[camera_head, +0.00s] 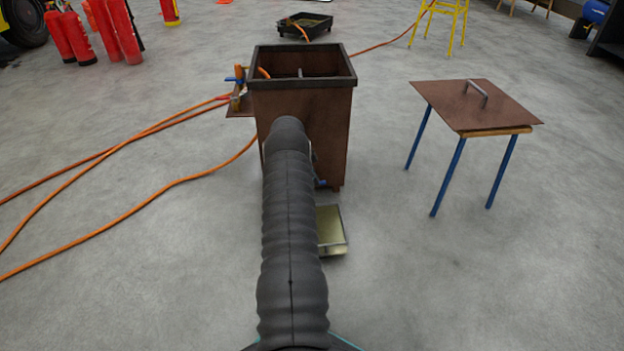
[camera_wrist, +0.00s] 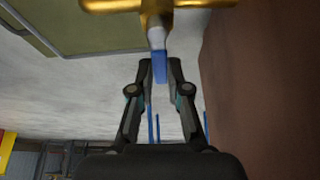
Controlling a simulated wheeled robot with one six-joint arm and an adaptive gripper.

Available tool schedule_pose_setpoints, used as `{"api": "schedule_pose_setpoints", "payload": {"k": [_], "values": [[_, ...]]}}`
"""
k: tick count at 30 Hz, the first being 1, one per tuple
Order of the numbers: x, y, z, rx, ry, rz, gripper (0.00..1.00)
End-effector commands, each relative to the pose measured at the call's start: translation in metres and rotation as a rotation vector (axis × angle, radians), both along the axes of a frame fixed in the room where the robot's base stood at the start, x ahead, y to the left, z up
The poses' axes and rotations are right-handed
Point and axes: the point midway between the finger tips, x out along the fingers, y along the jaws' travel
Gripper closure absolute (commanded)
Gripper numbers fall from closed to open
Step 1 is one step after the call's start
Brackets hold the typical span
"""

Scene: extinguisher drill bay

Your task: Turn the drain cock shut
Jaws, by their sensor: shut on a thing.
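In the wrist view a brass drain cock (camera_wrist: 188,4) shows at the top edge, with a pale stem and a blue lever (camera_wrist: 159,70) reaching down from it. My gripper (camera_wrist: 160,64) is shut on the end of the blue lever, one finger on each side. In the head view a small blue bit of the lever (camera_head: 321,183) shows low on the front of the brown metal tank (camera_head: 330,125). My arm hides my gripper and most of the cock there.
A shallow tray (camera_head: 332,241) lies on the floor below the cock, partly behind my arm. A blue-legged table with a brown handled lid (camera_head: 455,105) stands right. Orange hoses (camera_head: 120,230) cross the floor left. Red extinguishers (camera_head: 120,32) stand back left.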

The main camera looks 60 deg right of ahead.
Motion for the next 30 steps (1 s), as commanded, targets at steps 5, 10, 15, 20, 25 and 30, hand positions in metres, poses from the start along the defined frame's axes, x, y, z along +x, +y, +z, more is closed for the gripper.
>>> {"api": "schedule_pose_setpoints", "payload": {"k": [5, 10, 15, 20, 25, 30], "values": [[-0.001, 0.001, -0.002, 0.004, 0.004, -0.001, 0.58], [0.001, 0.002, -0.001, 0.001, 0.002, 0.003, 0.58], [0.003, 0.003, 0.004, 0.000, 0.001, 0.004, 0.58], [0.010, 0.006, 0.023, -0.002, 0.000, 0.005, 0.58], [0.021, 0.013, 0.054, -0.002, 0.000, 0.005, 0.58], [0.029, 0.020, 0.083, 0.000, 0.001, 0.002, 0.58]]}}
